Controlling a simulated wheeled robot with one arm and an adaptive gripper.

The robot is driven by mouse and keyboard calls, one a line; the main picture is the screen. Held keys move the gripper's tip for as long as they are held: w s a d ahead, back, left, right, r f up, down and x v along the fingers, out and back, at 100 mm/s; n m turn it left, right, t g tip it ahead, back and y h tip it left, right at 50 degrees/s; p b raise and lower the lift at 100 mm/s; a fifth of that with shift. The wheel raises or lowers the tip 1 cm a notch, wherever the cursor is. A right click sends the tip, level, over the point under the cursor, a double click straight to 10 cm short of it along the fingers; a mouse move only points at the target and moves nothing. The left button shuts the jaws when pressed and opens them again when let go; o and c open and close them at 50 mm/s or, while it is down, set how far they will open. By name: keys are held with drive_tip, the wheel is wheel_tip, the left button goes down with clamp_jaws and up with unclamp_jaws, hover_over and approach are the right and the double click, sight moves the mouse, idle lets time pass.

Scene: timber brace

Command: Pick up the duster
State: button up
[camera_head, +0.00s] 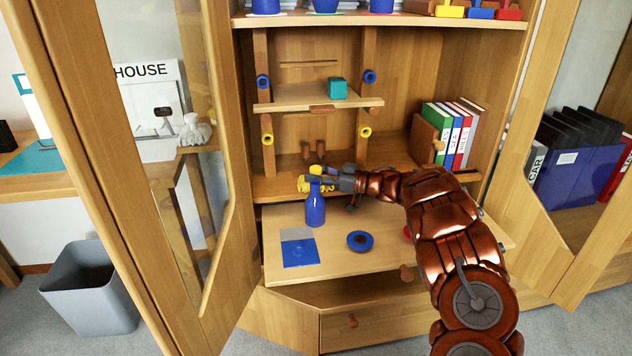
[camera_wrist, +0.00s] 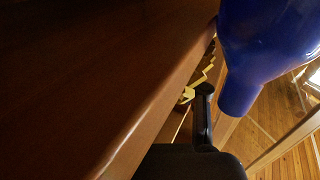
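A yellow, frilly thing that looks like the duster (camera_head: 303,185) is at the front of the cabinet's lower shelf, partly hidden behind a blue spray bottle (camera_head: 315,208). My gripper (camera_head: 326,178) reaches in from the right, with its fingertips close beside the yellow thing and the bottle's top. I cannot tell whether it touches either. In the wrist view, one dark finger (camera_wrist: 203,112) shows, with yellow strips (camera_wrist: 190,92) just beyond it. A large blue form, likely the bottle (camera_wrist: 262,45), fills the upper right. The other finger is not clear.
The pull-out board (camera_head: 390,250) holds a blue and grey cloth (camera_head: 299,249) and a round blue disc (camera_head: 360,240). Binders (camera_head: 452,135) stand at the right on the shelf. An open glass door (camera_head: 190,200) stands at the left. A small shelf holds a teal cube (camera_head: 337,88).

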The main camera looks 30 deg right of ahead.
sight(317, 168)
clamp_jaws()
drive_tip(key=shift+s+r+p, duration=0.15)
drive_tip(key=shift+r+p, duration=0.35)
drive_tip(key=shift+r, duration=0.1)
wheel_tip(317, 168, up, 6)
drive_tip(key=shift+r+p, duration=0.2)
drive_tip(key=shift+p, duration=0.85)
drive_tip(key=s+d+p, duration=0.1)
drive_tip(key=s+d, duration=0.2)
drive_tip(key=s, duration=0.6)
drive_tip(key=s+d+p, duration=0.1)
drive_tip(key=s+d, duration=0.3)
drive_tip(key=s, duration=0.5)
drive_tip(key=shift+s+d+f, duration=0.15)
drive_tip(key=shift+d+f, duration=0.15)
drive_tip(key=shift+c, duration=1)
unclamp_jaws()
drive_tip(key=shift+a, duration=0.1)
drive_tip(key=c, duration=0.4)
